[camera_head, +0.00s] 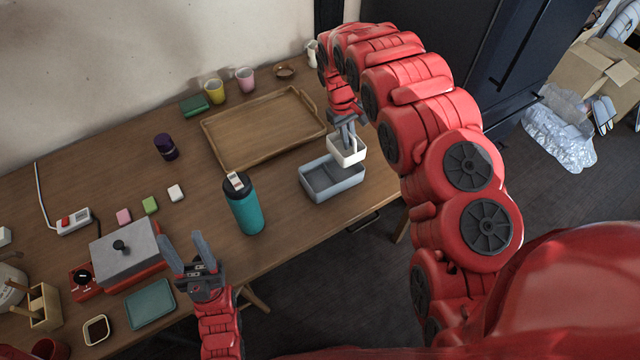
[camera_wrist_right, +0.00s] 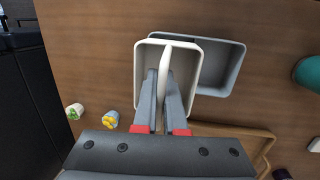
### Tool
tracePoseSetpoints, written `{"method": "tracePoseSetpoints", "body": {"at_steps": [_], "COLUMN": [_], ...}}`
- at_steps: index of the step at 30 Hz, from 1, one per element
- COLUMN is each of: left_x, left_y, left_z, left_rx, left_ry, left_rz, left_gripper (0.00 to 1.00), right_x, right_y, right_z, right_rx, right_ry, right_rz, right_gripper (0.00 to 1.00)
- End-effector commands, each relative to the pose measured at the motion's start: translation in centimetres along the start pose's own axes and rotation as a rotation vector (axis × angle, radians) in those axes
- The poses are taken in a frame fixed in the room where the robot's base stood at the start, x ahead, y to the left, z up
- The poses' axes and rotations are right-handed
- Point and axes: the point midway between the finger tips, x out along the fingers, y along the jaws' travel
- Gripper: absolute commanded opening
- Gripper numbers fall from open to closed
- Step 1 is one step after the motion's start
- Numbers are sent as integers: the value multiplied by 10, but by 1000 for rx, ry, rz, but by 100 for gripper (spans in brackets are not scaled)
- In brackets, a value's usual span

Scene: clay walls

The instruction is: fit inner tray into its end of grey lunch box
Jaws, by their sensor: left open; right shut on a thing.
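The grey lunch box (camera_head: 331,186) stands open on the table near its front edge, and it also shows in the right wrist view (camera_wrist_right: 226,69). The white inner tray (camera_head: 346,153) has a divider across its middle. My right gripper (camera_head: 346,137) is shut on the inner tray (camera_wrist_right: 149,52), its fingers (camera_wrist_right: 164,84) on the divider. The tray hangs over the right end of the box; in the head view it looks above the rim, and whether they touch is unclear. My left gripper (camera_head: 190,253) is open and empty, left of the teal bottle.
A teal bottle (camera_head: 245,208) stands left of the lunch box. A wooden serving tray (camera_head: 225,150) lies behind it. A grey-lidded red box (camera_head: 128,252) is at the left. The table right of the lunch box is clear up to its edge.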

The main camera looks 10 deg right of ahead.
Motion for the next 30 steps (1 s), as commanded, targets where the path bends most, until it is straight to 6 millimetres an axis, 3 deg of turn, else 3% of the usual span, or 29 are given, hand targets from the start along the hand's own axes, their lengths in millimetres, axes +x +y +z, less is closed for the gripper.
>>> {"method": "tracePoseSetpoints", "body": {"at_steps": [5, 12, 30], "left_x": [6, 17, 24], "left_y": [0, -1, -1], "left_z": [-1, -3, -4], "left_rx": [0, 0, 0], "left_ry": [0, 0, 0], "left_rz": [0, 0, 0], "left_gripper": [50, 50, 50], "right_x": [12, 53, 98], "right_y": [-1, -8, -14], "right_z": [-1, -5, -9], "right_rx": [4, 2, 2], "right_ry": [-1, -1, -1], "right_rz": [-1, -2, 0], "right_gripper": [0, 0, 0]}}
